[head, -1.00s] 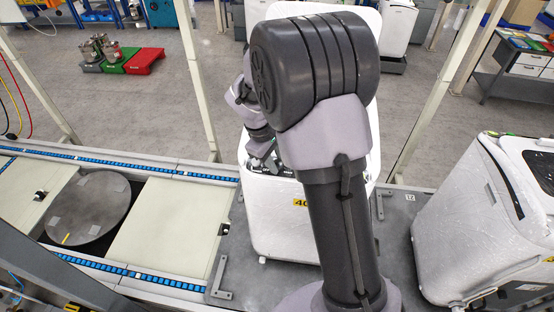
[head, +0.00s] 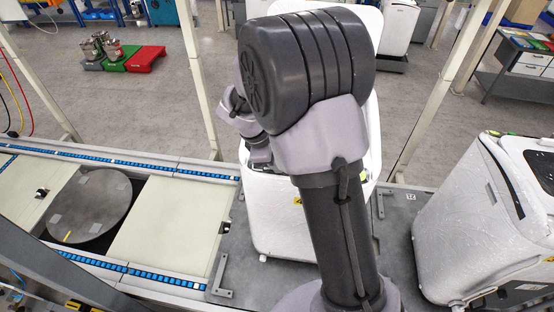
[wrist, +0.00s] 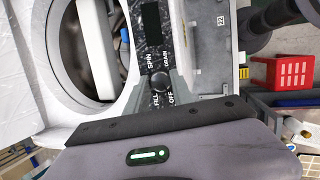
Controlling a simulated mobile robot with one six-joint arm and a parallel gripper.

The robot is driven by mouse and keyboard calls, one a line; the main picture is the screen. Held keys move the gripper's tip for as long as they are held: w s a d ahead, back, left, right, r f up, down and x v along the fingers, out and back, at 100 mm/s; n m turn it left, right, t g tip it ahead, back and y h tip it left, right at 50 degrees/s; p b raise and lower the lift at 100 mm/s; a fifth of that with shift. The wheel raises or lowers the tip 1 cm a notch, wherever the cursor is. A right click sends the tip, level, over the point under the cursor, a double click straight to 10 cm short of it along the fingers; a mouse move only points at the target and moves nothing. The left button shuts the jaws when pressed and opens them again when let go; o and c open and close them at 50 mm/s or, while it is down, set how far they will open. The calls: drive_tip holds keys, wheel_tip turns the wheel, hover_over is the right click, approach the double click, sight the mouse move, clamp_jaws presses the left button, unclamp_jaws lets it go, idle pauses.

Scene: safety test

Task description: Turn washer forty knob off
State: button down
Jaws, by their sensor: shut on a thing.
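The washer (head: 275,215) is a white, top-loading machine with a yellow number label, in the middle of the head view, largely hidden behind my arm. In the wrist view its round opening (wrist: 62,45) is at upper left, beside a dark control panel (wrist: 150,45). A round dark knob (wrist: 160,82) sits on the panel among the words SPIN, DRAIN, FILL and OFF. My gripper (wrist: 162,90) reaches it from below in that view, with a grey finger on each side, shut on the knob. I cannot tell the knob's exact setting. In the head view the fingertips are hidden.
A second white washer (head: 470,230) stands at the right. A conveyor with a round dark turntable (head: 90,207) runs along the left. Pale posts (head: 200,80) rise near the washer. A red crate (wrist: 281,73) shows at right in the wrist view.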

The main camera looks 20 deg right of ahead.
idle(0.3)
drive_tip(key=c, duration=1.1)
unclamp_jaws()
drive_tip(key=v, duration=1.7)
drive_tip(key=shift+a+r, duration=0.1)
